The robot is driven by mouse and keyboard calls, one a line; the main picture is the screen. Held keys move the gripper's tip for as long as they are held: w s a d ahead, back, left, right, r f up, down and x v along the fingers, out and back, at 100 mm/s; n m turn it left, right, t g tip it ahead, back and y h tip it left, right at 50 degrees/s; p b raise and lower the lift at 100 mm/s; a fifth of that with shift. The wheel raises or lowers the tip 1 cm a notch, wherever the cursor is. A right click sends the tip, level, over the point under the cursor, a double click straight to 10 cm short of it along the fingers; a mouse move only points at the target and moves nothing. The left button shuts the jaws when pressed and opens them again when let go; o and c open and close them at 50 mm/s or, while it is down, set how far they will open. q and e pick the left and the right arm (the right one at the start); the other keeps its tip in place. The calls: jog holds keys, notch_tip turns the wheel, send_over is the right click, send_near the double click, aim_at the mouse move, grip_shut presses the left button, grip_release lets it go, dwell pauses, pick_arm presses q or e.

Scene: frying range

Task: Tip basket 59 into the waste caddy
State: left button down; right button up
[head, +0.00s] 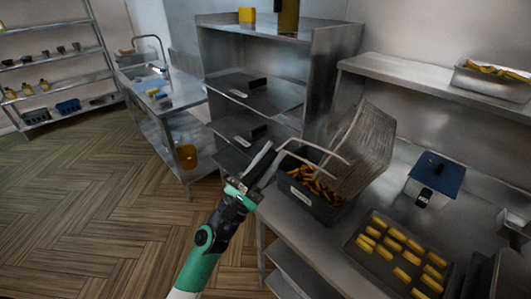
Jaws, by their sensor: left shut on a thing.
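My left gripper (258,168) is shut on the handle of a wire fry basket (368,148). The basket is steeply tilted, its mesh raised above and beside a dark grey caddy (318,207). No number can be read on the basket. The caddy stands on the steel counter with a white label on its front, too small to read. Several golden fried sticks (312,186) lie inside the caddy, under the basket's lower edge. The basket hides part of the caddy's right side. My right gripper is not in view.
A dark tray (357,254) of golden sticks lies on the counter at front right. A blue-lidded container (437,172) stands behind it. A steel shelf unit (255,62) rises behind the caddy. A shelf above holds a steel pan (490,85). The wooden floor at left is clear.

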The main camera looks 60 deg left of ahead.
pick_arm(q)
jog(key=shift+r, duration=0.25)
jog(key=w+d+r+m+g+h+p, duration=0.3)
jog(key=d+m+p, duration=0.4)
jog(key=p, duration=0.7)
jog(key=w+d+r+m+g+h+p, duration=0.4)
jog(key=m+p, duration=0.6)
jog(key=p, duration=0.4)
jog(key=shift+w+d+r+m+h+p, duration=0.35)
jog(key=shift+w+d+r+h, duration=0.5)
jog(key=shift+d+h, duration=0.7)
jog(key=shift+w+d+f, duration=0.1)
jog(key=shift+d+f, duration=0.05)
